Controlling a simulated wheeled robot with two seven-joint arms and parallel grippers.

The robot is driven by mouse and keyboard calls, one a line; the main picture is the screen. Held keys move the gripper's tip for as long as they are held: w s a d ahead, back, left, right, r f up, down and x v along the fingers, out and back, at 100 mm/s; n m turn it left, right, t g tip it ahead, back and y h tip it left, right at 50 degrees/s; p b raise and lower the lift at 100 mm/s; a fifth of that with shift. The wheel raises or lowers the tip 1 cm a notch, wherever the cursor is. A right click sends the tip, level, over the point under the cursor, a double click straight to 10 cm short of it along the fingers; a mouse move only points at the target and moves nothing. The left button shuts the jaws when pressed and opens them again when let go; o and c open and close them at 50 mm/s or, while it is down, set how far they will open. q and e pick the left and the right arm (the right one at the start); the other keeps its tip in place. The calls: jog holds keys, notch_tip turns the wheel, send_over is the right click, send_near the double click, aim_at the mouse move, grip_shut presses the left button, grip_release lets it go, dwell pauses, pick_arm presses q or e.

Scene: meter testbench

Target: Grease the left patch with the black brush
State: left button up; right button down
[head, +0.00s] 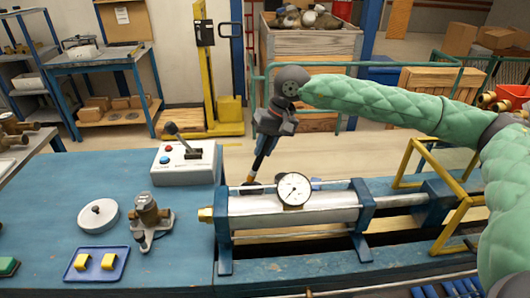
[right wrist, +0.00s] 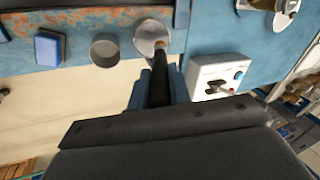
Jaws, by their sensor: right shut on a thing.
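My right gripper (head: 258,168) hangs point-down behind the left end of the gauge cylinder. In the right wrist view its blue fingers (right wrist: 142,92) are shut on the black brush (right wrist: 161,85), whose dark shaft points away from the camera. The brush's lower end is at a round silver cup (right wrist: 149,34); I cannot tell whether it is inside or just above it. In the head view the gripper and cylinder mostly hide this spot. I cannot make out the left patch as a distinct area. My left gripper is not in view.
The cylinder with its dial gauge (head: 293,189) stands in front of the gripper. A control box (head: 187,163) with a lever is to its left. A grey cup (right wrist: 104,49) and a blue block (right wrist: 49,47) sit beside the silver cup.

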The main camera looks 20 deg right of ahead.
jog(key=shift+r, duration=1.75)
